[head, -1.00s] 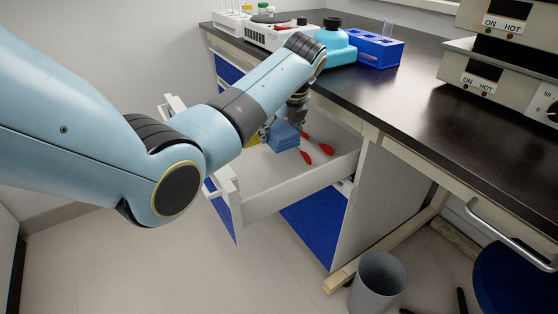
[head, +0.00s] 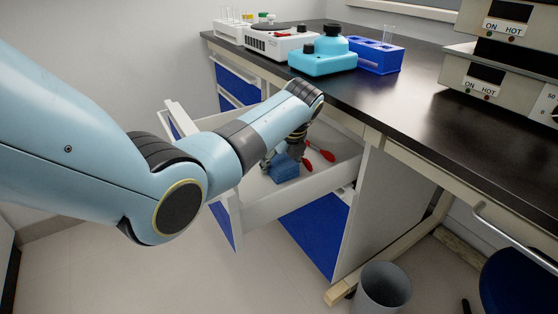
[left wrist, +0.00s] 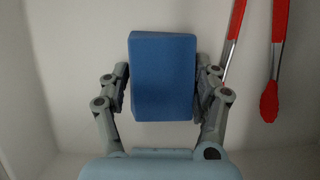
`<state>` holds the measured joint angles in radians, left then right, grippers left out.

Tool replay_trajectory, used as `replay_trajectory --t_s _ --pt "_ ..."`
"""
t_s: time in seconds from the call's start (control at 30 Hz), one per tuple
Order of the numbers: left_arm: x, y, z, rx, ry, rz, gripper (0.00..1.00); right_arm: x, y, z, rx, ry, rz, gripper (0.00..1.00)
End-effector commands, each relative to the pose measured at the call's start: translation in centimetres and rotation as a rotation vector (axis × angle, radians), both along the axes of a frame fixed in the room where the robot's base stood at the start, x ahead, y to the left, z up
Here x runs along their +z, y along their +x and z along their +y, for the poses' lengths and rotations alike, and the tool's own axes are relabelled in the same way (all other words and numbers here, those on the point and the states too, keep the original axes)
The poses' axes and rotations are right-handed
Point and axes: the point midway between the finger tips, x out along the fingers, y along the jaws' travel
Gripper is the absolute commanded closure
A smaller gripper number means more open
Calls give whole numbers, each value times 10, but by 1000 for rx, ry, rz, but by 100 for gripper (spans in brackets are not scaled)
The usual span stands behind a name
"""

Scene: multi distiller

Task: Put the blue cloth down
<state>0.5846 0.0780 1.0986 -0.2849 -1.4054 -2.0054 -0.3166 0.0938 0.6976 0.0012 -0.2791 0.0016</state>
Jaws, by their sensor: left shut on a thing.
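The blue cloth (head: 284,168) is a folded, block-like piece inside the open white drawer (head: 290,200). It also shows in the left wrist view (left wrist: 163,75), upright between the two fingers. My left gripper (head: 279,158) reaches down into the drawer and is shut on the cloth, with a finger on each side. The cloth is low over the drawer floor (left wrist: 65,50); I cannot tell whether it touches it. My arm hides part of the drawer's left side. My right gripper does not show.
Red-handled tools (head: 320,151) lie in the drawer to the right of the cloth; they also show in the left wrist view (left wrist: 270,98). The black worktop (head: 410,110) overhangs behind. A turquoise device (head: 322,62) and a blue rack (head: 375,55) stand on it. A grey bin (head: 382,288) stands on the floor.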

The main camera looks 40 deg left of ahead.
Motion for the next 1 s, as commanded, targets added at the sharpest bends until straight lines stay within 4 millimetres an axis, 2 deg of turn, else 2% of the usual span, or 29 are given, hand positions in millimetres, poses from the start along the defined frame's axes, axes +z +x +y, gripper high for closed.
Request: replay_trajectory --t_s 0.03,0.2,0.53,0.7,0.73,0.8,1.0 --pt "-3 -2 0 1 0 5 34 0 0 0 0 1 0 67" --pt "-3 -2 0 0 -1 5 12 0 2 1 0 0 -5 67" --pt "-3 -2 0 0 0 5 12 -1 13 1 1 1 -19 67" --pt "-4 -2 0 0 1 4 12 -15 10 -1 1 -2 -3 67" --pt "7 -2 -3 -1 -1 3 12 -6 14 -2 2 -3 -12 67" --pt "30 -4 -8 -1 -2 -1 12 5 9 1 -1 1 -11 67" --pt "72 -14 -27 0 -1 -2 12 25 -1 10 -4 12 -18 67"
